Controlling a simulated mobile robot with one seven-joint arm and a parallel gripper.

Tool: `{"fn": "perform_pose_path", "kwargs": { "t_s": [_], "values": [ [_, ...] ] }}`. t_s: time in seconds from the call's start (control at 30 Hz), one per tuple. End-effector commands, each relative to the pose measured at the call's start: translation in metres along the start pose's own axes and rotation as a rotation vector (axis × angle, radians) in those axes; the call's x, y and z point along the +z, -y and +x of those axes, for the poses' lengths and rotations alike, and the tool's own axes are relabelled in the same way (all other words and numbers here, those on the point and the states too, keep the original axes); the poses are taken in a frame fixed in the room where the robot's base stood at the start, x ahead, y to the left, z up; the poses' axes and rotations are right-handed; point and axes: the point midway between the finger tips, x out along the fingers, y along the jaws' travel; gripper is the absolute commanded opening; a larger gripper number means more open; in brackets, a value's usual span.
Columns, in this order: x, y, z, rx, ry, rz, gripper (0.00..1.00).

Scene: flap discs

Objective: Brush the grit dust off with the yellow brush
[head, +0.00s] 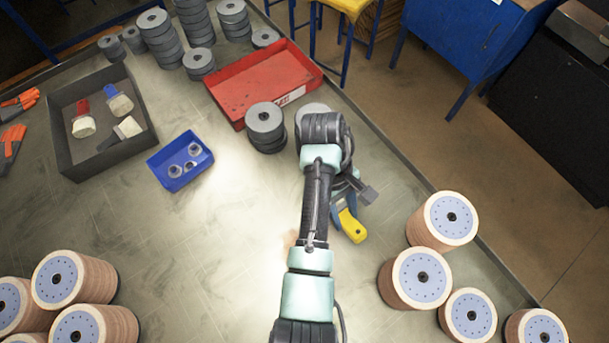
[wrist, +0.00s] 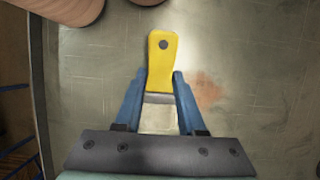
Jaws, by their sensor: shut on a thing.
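The yellow brush (head: 352,226) is in my gripper (head: 342,205), over the right part of the bench top. In the wrist view the yellow handle (wrist: 162,60) points away from my gripper (wrist: 160,85). The blue fingers are shut on the brush near where the handle meets the pale bristles (wrist: 159,118). A reddish-brown patch of grit dust (wrist: 208,90) lies on the bench to the right of the brush in the wrist view. In the head view my arm hides most of that patch (head: 291,238).
Wood-sided flap disc stacks (head: 418,278) stand at right and lower left. A red tray (head: 235,90), grey disc stacks (head: 268,143), a blue bin (head: 160,172) and a dark tray (head: 60,150) with more brushes stand farther back. The bench middle-left is clear.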

Motion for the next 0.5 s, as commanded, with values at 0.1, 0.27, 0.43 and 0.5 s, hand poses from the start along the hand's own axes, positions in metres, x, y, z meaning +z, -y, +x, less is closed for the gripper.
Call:
{"fn": "perform_pose_path", "kwargs": {
  "t_s": [0.1, 0.27, 0.43, 0.5],
  "values": [
    [-0.002, 0.001, -0.011, 0.195, 0.204, -0.346, 0.0],
    [-0.007, 0.004, -0.037, 0.582, 0.44, -0.764, 0.0],
    [-0.021, 0.017, -0.072, 0.982, 0.564, -1.028, 0.0],
    [-0.028, 0.024, -0.084, 1.109, 0.585, -1.091, 0.0]
  ]
}}
